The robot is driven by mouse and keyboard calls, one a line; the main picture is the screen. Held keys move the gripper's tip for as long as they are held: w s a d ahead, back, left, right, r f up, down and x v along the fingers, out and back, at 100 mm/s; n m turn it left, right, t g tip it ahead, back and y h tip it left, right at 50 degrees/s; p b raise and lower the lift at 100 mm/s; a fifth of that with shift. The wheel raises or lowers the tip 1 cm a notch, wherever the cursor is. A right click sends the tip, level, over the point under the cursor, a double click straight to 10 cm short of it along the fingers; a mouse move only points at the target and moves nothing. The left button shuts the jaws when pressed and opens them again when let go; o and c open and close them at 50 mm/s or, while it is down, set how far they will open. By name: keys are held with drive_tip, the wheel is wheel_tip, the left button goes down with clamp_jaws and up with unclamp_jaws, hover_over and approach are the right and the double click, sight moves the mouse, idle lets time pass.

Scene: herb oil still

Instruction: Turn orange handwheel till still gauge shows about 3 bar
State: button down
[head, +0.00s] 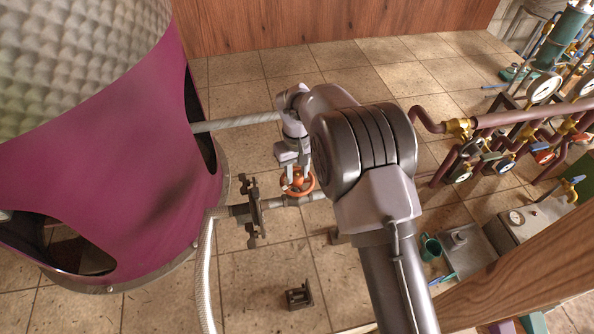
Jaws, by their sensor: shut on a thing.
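The orange handwheel (299,187) sits on a valve in a grey pipe, low beside the large magenta still (130,165). My gripper (297,171) reaches down from above and is shut on the handwheel. The fingers and my wrist hide part of the wheel. Several round white dials show at the right, one being a large gauge (545,88) near the green column. I cannot tell which is the still gauge, and no needle is readable at this size.
A dark flanged fitting (252,211) and a pale hose (207,270) are left of the wheel. Purple piping (520,116) with several brass valves runs at the right. A small dark block (299,296) lies on the tiled floor. A green mug (430,247) stands lower right.

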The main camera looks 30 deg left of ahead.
sight(297, 174)
drive_tip(key=shift+n, duration=1.1)
drive_tip(key=c, duration=1)
unclamp_jaws()
drive_tip(key=shift+c, duration=0.2)
wheel_tip(297, 174, up, 18)
drive_tip(key=p, duration=0.2)
drive_tip(key=shift+f, duration=0.25)
